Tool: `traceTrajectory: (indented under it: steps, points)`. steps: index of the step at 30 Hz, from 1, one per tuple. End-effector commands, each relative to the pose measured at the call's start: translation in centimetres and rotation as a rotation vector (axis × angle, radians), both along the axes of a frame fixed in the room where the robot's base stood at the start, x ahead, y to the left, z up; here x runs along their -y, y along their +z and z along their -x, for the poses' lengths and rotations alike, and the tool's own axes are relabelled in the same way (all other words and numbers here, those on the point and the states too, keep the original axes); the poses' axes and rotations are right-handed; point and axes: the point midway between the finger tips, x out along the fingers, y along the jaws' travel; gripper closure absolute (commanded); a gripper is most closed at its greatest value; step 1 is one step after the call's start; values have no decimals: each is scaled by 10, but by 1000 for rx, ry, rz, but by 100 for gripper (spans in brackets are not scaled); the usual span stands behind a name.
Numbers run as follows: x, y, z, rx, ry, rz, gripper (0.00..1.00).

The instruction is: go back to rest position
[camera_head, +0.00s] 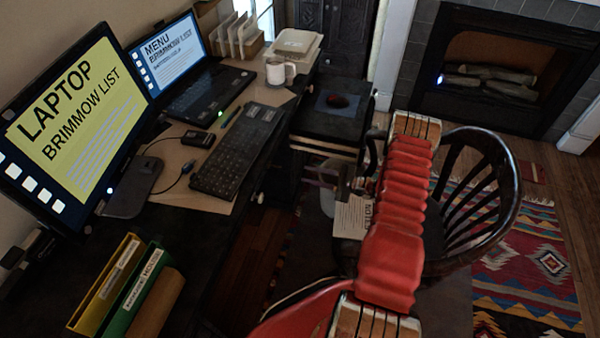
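My red ribbed arm rises from the bottom of the view to a banded joint near the top centre. What looks like my gripper (346,187) is a dark shape left of the arm, in front of the wooden chair and right of the desk. A white printed card (352,217) shows just below it. I cannot tell whether the gripper holds the card or only overlaps it in the picture. The fingers are too dark and small to read.
The desk at left carries a monitor (72,128), a laptop (185,70), a keyboard (237,150), a white mug (279,71) and upright binders (127,290). A dark round-backed chair (487,190) stands behind my arm. A patterned rug (530,262) and fireplace (500,75) are at right.

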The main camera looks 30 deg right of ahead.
Motion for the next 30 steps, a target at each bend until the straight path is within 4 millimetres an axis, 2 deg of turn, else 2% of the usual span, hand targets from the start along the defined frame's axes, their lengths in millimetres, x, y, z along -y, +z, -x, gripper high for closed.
traceTrajectory:
  steps: [6, 30]
  points:
    - [7, 0, 7, 0, 1, 0, 75]
    - [8, 0, 8, -1, -2, 1, 75]
